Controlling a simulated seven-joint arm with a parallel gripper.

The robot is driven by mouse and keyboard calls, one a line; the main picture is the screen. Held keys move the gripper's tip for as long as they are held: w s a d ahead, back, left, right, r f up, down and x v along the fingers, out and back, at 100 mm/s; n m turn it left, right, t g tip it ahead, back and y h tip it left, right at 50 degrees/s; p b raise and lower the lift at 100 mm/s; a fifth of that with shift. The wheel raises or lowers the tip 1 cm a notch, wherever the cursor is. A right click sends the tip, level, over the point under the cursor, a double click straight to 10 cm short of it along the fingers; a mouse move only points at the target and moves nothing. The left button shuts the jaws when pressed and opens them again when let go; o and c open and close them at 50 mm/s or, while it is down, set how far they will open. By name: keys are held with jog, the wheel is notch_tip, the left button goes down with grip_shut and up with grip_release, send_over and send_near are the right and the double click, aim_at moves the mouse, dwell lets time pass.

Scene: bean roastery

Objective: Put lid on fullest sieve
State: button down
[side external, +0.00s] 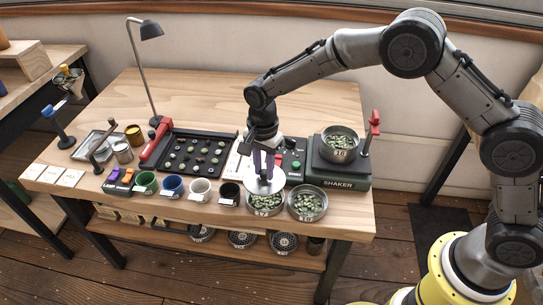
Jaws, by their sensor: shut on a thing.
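My gripper (264,173) points down near the front of the bench and is shut on a round silver lid (274,186). The lid is over the back part of a metal sieve (267,213) with green beans in it. I cannot tell whether the lid touches that sieve's rim. A second sieve (307,216) of green beans stands just to its right, uncovered. A third sieve (339,155), marked 16, sits on the shaker and holds green beans. The lid hides part of the front left sieve's contents, so I cannot compare its fill exactly.
The green shaker (338,184) with a red lever (374,122) stands at right. Black, white, blue and green cups (201,189) line the front edge to the left. A black bean tray (194,153) and desk lamp (151,30) are behind. The bench's back is clear.

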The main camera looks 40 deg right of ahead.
aim_at(264, 180)
jog(key=shift+f, duration=2.65)
jog(key=shift+f, duration=0.6)
jog(key=c, duration=0.9)
grip_release()
jog(key=shift+c, duration=0.2)
jog(key=shift+r, duration=5.5)
